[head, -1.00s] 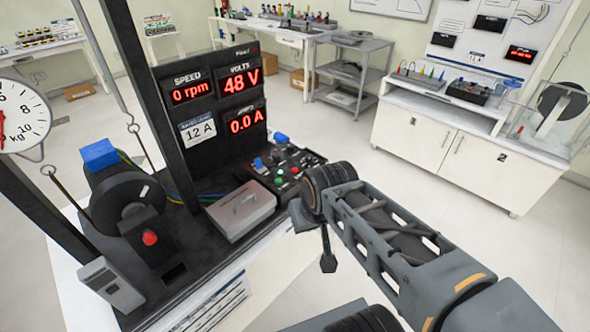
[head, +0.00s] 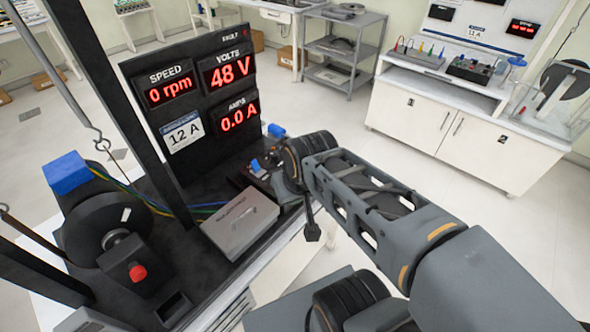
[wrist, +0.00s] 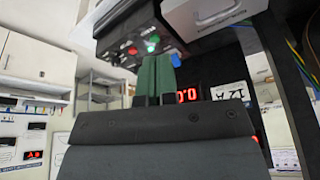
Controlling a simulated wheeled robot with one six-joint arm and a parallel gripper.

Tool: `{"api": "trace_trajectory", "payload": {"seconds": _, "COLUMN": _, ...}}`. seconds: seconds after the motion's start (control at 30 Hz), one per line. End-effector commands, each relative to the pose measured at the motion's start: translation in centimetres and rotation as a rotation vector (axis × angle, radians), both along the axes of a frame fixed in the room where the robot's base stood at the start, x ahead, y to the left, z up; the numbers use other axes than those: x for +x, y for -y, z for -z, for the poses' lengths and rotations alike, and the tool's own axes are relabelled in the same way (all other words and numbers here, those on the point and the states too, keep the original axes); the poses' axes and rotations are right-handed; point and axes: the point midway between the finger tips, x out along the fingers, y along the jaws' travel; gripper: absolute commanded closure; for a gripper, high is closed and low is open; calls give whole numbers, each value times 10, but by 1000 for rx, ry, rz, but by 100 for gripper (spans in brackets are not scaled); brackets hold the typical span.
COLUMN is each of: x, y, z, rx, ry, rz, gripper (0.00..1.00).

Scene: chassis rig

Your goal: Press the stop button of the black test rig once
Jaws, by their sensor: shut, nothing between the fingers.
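The black test rig (head: 160,120) stands at left in the head view, its displays reading 0 rpm, 48 V and 0.0 A. Its control panel (head: 240,178) is mostly hidden behind my arm there. In the wrist view the panel (wrist: 118,40) hangs upside down, with a red button (wrist: 132,50) and a lit green one (wrist: 152,46). No label is readable, so which is the stop button is unclear. My gripper (wrist: 158,58) is shut and empty, its green fingers pointing at the panel near the green light. Contact cannot be told. The fingertips are hidden in the head view.
A grey box (head: 240,222) lies on the rig's base beside the panel. Shelves (head: 340,50) and a white cabinet (head: 440,125) stand beyond open floor.

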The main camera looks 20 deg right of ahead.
Motion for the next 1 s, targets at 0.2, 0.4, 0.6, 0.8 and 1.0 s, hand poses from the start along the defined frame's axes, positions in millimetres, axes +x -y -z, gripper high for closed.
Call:
{"api": "trace_trajectory", "payload": {"seconds": 0.2, "x": 43, "y": -3, "z": -2, "rx": 262, "ry": -79, "rz": 264, "gripper": 100}}
{"api": "trace_trajectory", "payload": {"seconds": 0.4, "x": 116, "y": 15, "z": 7, "rx": 636, "ry": -151, "rz": 701, "gripper": 100}}
{"api": "trace_trajectory", "payload": {"seconds": 0.6, "x": 176, "y": 57, "z": 29, "rx": 934, "ry": -180, "rz": 1105, "gripper": 100}}
{"api": "trace_trajectory", "payload": {"seconds": 0.8, "x": 205, "y": 93, "z": 51, "rx": 1104, "ry": -182, "rz": 1353, "gripper": 100}}
{"api": "trace_trajectory", "payload": {"seconds": 1.0, "x": 213, "y": 105, "z": 58, "rx": 1158, "ry": -179, "rz": 1431, "gripper": 100}}
